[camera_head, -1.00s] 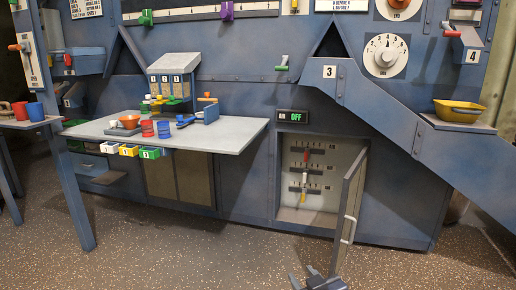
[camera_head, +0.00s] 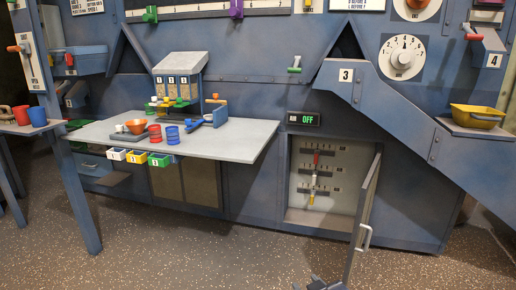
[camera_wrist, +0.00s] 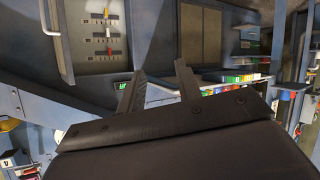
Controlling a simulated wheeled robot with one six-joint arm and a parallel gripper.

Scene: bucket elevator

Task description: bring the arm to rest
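My gripper (camera_head: 318,284) shows only partly at the bottom edge of the head view, low in front of the open cabinet door (camera_head: 363,215). In the wrist view my gripper (camera_wrist: 160,78) has its two dark fingers spread apart, with nothing between them. The wrist picture is turned, with the cabinet at upper left and the table side to the right. Most of my arm is out of the head view.
The open cabinet (camera_head: 322,180) holds slider rows under a display (camera_head: 304,119) reading OFF. Its door juts out toward me. A grey table (camera_head: 230,140) holds cups and a bowl. The speckled floor (camera_head: 190,255) in front is clear.

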